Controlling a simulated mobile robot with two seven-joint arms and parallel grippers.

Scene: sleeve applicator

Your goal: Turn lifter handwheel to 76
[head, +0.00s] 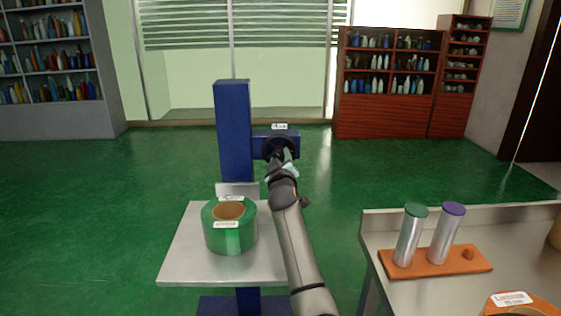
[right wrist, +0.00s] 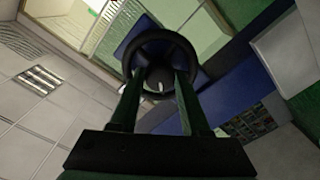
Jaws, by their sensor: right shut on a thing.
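The black lifter handwheel (head: 277,148) sits on the front of a blue crosspiece on the blue lifter column (head: 234,130). A small white label (head: 279,126) is above it, its print too small to read. My right gripper (head: 284,157) reaches the wheel from the front and hides part of it. In the right wrist view the handwheel (right wrist: 160,62) is a dark ring, and the two fingers of my right gripper (right wrist: 158,84) reach its lower part, shut on it. A pale pointer or knob shows at the hub. My left gripper is not in view.
A green roll (head: 230,232) with a brown core stands on the lifter's metal platform (head: 185,262), left of my right arm. On the right, a bench (head: 400,290) bears an orange tray (head: 440,262) with two silver cylinders. Green floor around the lifter is clear.

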